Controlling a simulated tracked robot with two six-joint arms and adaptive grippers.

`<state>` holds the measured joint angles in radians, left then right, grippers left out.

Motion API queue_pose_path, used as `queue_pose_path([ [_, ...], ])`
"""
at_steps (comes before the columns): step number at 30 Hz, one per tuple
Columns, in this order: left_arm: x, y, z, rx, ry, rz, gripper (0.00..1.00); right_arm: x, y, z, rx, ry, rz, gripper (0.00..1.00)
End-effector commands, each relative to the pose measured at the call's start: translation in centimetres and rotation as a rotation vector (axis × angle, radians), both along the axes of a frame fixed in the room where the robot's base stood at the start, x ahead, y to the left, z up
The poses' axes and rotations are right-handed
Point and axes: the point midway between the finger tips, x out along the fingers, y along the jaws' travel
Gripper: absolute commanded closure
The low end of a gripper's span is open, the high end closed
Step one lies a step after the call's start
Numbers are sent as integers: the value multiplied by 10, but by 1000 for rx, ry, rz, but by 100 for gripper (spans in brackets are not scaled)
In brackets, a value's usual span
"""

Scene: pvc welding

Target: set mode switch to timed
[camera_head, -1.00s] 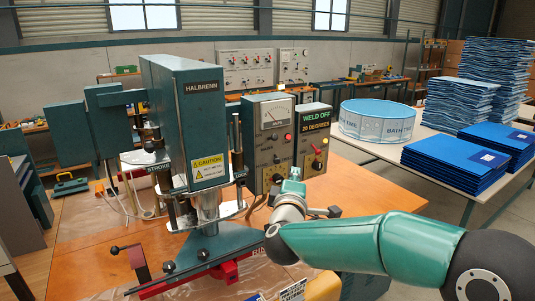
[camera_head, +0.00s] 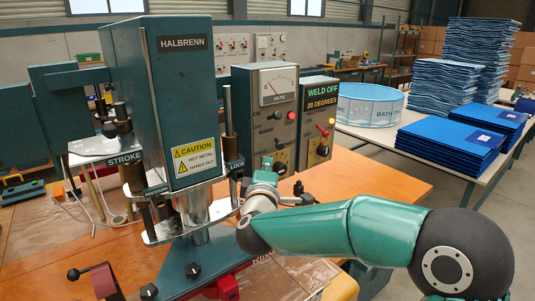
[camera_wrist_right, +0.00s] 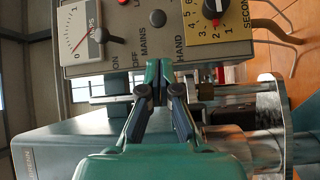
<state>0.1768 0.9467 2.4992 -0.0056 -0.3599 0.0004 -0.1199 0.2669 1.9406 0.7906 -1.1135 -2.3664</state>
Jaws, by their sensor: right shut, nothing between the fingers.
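The grey control box (camera_head: 262,92) has a meter at its top, a red lamp and a dark knob below it, then another dark round knob (camera_head: 279,143) above the yellow seconds dial (camera_head: 282,163). In the right wrist view this knob (camera_wrist_right: 157,18) sits between the MAINS and HAND lettering; I take it for the mode switch. Its setting is not readable, and no TIMED label shows. My right gripper (camera_head: 262,178) is shut and empty, in front of the box's lower part. In the wrist view its fingertips (camera_wrist_right: 160,68) are just below the knob, apart from it in the picture. My left gripper is out of view.
The green HALBRENN press (camera_head: 185,120) with a caution label stands close left of the box. A second box (camera_head: 318,130) reading WELD OFF, 20 DEGREES is at its right. Blue folded sheets (camera_head: 452,142) and a round tub (camera_head: 370,104) lie on a table behind.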

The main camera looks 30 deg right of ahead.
Motion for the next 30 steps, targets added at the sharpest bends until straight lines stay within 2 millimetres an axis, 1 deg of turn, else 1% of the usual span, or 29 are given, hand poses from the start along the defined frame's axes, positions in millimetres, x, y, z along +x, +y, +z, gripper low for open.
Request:
queue_pose_path([
  [10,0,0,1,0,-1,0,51,1,-2,1,-1,1,-2,100],
  [14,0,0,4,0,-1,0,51,8,-7,2,0,1,-3,100],
  [17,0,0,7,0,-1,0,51,17,-15,2,1,1,-5,100],
  [27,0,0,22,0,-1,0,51,63,-49,5,1,0,-5,100],
  [30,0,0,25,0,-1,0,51,72,-56,5,1,1,-3,100],
])
